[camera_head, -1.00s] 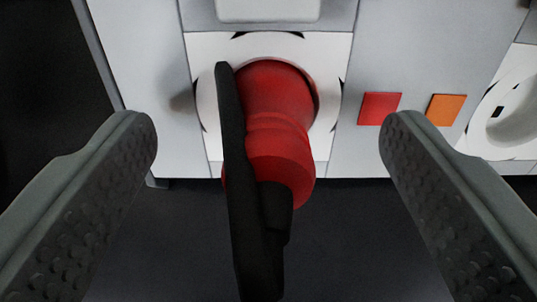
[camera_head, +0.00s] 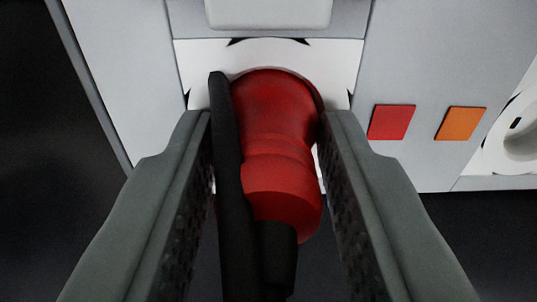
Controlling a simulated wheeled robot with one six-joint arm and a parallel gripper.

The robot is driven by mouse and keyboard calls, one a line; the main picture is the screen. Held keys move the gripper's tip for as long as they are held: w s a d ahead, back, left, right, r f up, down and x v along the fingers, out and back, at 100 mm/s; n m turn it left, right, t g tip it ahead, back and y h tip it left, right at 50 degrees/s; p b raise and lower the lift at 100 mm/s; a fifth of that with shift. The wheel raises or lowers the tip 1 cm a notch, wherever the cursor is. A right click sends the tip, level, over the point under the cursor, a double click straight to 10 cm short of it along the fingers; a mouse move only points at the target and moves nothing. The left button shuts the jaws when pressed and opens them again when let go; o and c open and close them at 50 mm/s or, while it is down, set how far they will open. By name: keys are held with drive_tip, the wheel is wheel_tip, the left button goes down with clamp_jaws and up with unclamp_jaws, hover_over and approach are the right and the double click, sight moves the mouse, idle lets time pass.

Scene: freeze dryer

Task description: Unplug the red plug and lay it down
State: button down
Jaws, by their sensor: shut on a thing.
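The red plug (camera_head: 280,155) sits in the white round socket (camera_head: 268,55) on the grey panel. A black lever-like part (camera_head: 226,170) runs along its left side, and a black cable end (camera_head: 277,250) comes out of its lower end. My gripper (camera_head: 268,118) is shut on the plug, with one finger against the black part on the left and the other against the red body on the right. The plug's front end inside the socket is hidden.
Red (camera_head: 391,122) and orange (camera_head: 460,123) squares are on the panel to the right. A second white socket (camera_head: 518,135) is at the right edge. A light grey block (camera_head: 268,12) juts out above the plug. Dark free space lies below and left of the panel.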

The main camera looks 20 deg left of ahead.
sight(260, 223)
drive_tip(key=shift+v, duration=2.5)
drive_tip(key=shift+a, duration=0.1)
